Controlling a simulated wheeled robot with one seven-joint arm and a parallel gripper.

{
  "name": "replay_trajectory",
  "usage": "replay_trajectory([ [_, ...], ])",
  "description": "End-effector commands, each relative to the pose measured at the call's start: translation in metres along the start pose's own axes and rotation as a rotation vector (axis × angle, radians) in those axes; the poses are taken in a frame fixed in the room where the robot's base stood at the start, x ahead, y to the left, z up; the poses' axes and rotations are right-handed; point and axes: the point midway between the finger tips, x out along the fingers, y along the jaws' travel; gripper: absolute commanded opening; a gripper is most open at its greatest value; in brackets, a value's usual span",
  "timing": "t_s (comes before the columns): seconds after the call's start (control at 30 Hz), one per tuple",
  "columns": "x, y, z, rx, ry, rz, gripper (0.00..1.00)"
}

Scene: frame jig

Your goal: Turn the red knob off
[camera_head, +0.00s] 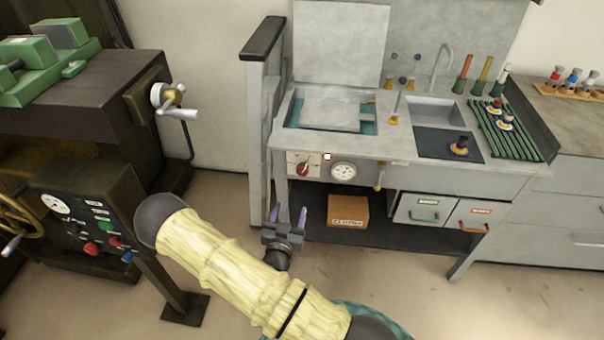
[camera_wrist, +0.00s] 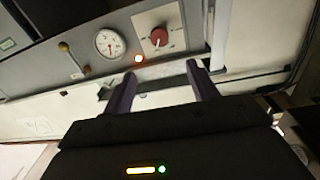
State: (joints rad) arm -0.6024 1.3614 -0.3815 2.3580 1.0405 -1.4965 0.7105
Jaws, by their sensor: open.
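The red knob (camera_head: 302,169) is on a pale plate at the left end of the bench's front panel. In the wrist view the red knob (camera_wrist: 159,36) shows beyond the fingertips, with a gap between. My gripper (camera_head: 287,214) is open and empty, below and in front of the panel. Its two purple fingers also show in the wrist view (camera_wrist: 160,76). Neither finger touches the knob.
A round gauge (camera_head: 343,171) and a brass-ended lever (camera_head: 380,176) are on the same panel, right of the knob. A cardboard box (camera_head: 348,209) sits on the shelf below. A dark machine panel (camera_head: 92,215) with other red knobs stands at the left.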

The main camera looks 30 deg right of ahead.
Motion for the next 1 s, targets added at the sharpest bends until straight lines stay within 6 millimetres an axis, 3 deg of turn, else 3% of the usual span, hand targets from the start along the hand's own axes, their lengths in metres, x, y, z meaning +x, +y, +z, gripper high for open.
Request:
replay_trajectory([
  [0.37,0.013,0.001,-0.001,0.002,-0.001,0.004,0.58],
  [1.0,0.121,0.001,0.0,0.0,-0.001,0.002,0.58],
])
